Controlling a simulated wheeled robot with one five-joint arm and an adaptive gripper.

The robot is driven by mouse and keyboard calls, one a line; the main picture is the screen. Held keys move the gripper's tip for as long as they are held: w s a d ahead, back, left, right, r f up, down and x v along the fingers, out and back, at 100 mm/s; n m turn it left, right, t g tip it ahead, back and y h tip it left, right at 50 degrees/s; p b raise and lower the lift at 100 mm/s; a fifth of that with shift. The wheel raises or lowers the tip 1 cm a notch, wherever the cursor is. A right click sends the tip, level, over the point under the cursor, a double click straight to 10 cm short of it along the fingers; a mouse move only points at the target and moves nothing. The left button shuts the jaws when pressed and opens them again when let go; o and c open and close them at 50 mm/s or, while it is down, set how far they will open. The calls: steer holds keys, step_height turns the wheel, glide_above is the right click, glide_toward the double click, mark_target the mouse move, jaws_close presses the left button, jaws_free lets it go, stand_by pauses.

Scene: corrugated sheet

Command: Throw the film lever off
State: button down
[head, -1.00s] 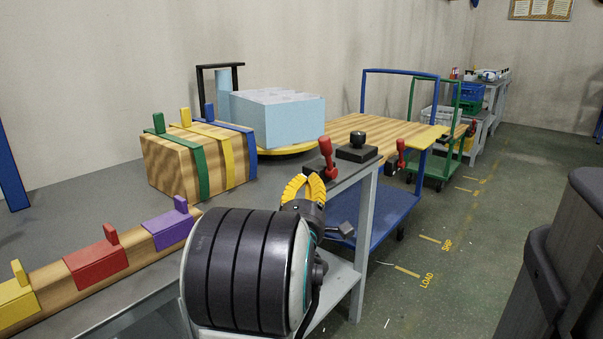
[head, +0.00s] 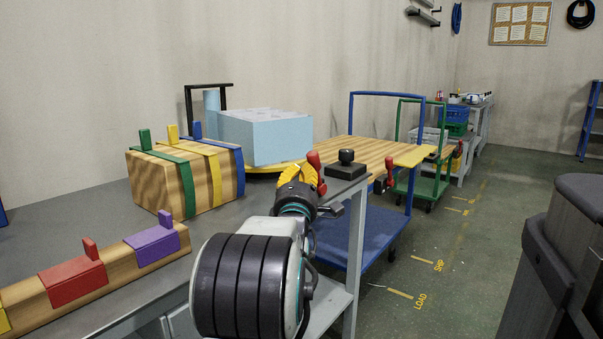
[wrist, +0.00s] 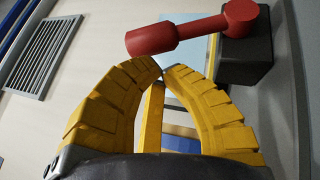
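A red lever (head: 316,172) stands at the far right end of the grey bench, beside the turntable; my gripper (head: 301,167) partly hides it in the head view. In the wrist view the red lever (wrist: 190,32) crosses just beyond my fingertips, its thick grip at the left and its joint on a dark box (wrist: 245,60) at the right. My gripper's yellow fingers (wrist: 162,67) are bowed, their tips almost meeting, with nothing held between them. The tips look close to the lever's grip; whether they touch cannot be told.
A light-blue wrapped load (head: 262,136) sits on the turntable behind the gripper. A black knob (head: 346,157) stands right of the lever. Another red lever (head: 390,174) is farther right. A strapped wooden box (head: 150,185) stands left.

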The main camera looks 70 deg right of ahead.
steer(key=shift+d+r, duration=0.1)
steer(key=shift+d, duration=0.2)
steer(key=shift+w, duration=0.1)
steer(key=p, duration=0.1)
steer(key=y+p, duration=0.1)
steer(key=shift+d+r+m+g+p, duration=0.2)
steer(key=shift+r+m+g+p, duration=0.1)
steer(key=shift+m, duration=0.1)
